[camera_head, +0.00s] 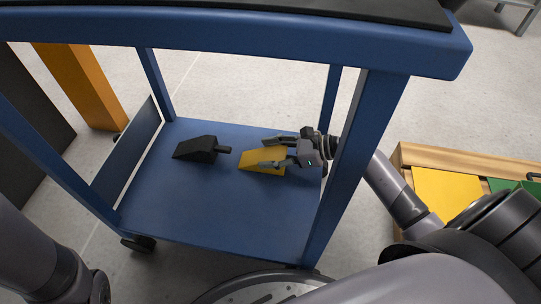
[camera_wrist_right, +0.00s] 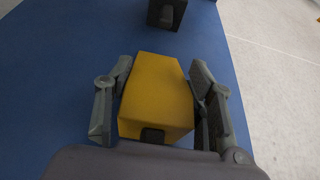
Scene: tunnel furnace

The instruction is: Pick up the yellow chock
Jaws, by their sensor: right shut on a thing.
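The yellow chock (camera_head: 258,158) is a wedge on the blue lower shelf of the cart. My right gripper (camera_head: 268,151) reaches in from the right past the cart's post, with a finger on each side of the chock. In the right wrist view the chock (camera_wrist_right: 157,88) lies between the two fingers of my right gripper (camera_wrist_right: 160,90), with its small dark end facing me. The right gripper is shut on the chock, which appears at shelf level; I cannot tell whether it is lifted. My left gripper is not in view; only part of my left arm shows at the lower left.
A black chock (camera_head: 200,150) lies left of the yellow one on the blue shelf (camera_head: 180,210). The cart's blue post (camera_head: 360,150) stands close to my right arm, and the cart top (camera_head: 250,30) is overhead. A wooden crate (camera_head: 480,155) stands at right.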

